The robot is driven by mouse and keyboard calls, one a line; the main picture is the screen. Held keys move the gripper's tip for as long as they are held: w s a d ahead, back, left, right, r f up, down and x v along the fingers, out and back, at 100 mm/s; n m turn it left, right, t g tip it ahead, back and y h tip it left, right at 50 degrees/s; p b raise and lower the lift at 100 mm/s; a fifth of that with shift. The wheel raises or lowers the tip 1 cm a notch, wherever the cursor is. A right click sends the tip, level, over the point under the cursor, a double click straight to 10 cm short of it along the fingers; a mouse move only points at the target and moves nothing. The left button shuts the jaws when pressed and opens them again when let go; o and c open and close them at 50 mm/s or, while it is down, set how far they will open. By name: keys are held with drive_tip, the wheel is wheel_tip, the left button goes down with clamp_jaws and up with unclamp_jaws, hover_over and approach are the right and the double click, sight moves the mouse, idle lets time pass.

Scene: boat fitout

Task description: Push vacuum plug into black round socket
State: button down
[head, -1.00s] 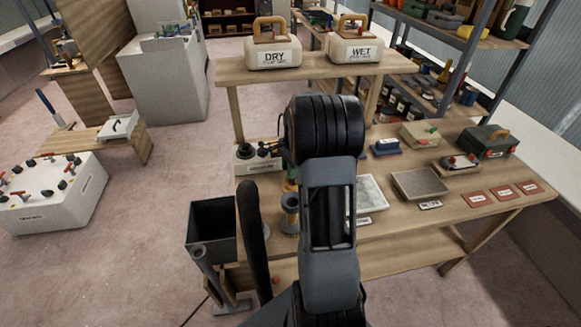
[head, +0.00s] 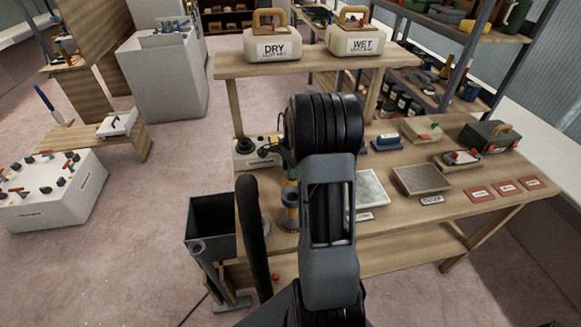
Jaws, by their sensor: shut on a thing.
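A pale box (head: 249,160) stands at the left end of the workbench, with a black round socket (head: 243,146) on its top. My gripper (head: 268,150) is just right of the socket, small and dark, partly hidden by my own black wrist. It is shut on a dark thing that seems to be the vacuum plug, but the plug's outline cannot be told apart from the fingers. I cannot tell whether the plug touches the socket.
The workbench (head: 400,222) holds sanding blocks, a tray (head: 421,180) and red cards (head: 507,187) to the right. DRY (head: 274,46) and WET (head: 360,44) vacuums stand on the raised shelf behind. A dark bin (head: 212,216) is at the bench's left end.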

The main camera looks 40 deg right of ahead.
drive_tip(key=c, duration=0.8)
unclamp_jaws()
drive_tip(key=shift+r, duration=0.1)
drive_tip(key=r, duration=0.4)
drive_tip(key=d+r, duration=0.1)
drive_tip(key=r, duration=0.8)
drive_tip(key=shift+d+r, duration=0.25)
drive_tip(key=shift+d, duration=0.05)
